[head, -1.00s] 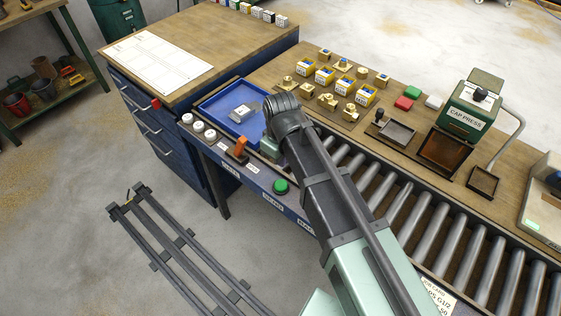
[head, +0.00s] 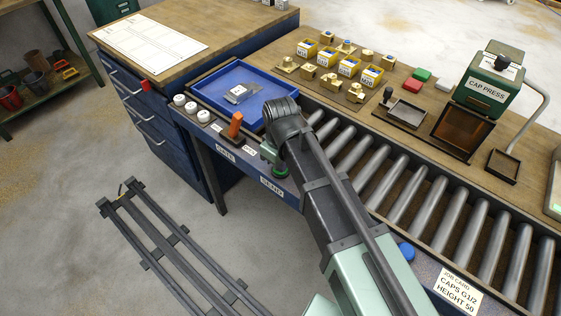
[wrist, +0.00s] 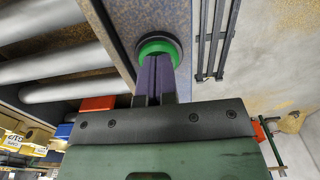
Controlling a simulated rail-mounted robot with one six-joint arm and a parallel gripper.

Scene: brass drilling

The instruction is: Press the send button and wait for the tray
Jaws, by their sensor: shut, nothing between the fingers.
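The green send button (head: 280,170) is on the blue front rail above the SEND label (head: 271,188), partly hidden by my arm in the head view. In the wrist view the green button (wrist: 158,46) sits in a dark ring straight ahead of my gripper (wrist: 158,62). Its two fingers are shut together and empty, and their tips overlap the button's face. I cannot tell whether the button is pushed in. The blue tray (head: 262,75) lies at the left end of the roller conveyor, with a small grey-and-white item (head: 240,91) in it.
An orange lever (head: 235,124) and several white knobs (head: 191,108) are left of the button. A blue button (head: 407,251) is further right along the rail. Rollers (head: 395,188) run right from the tray. Brass parts and the cap press (head: 488,88) stand behind.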

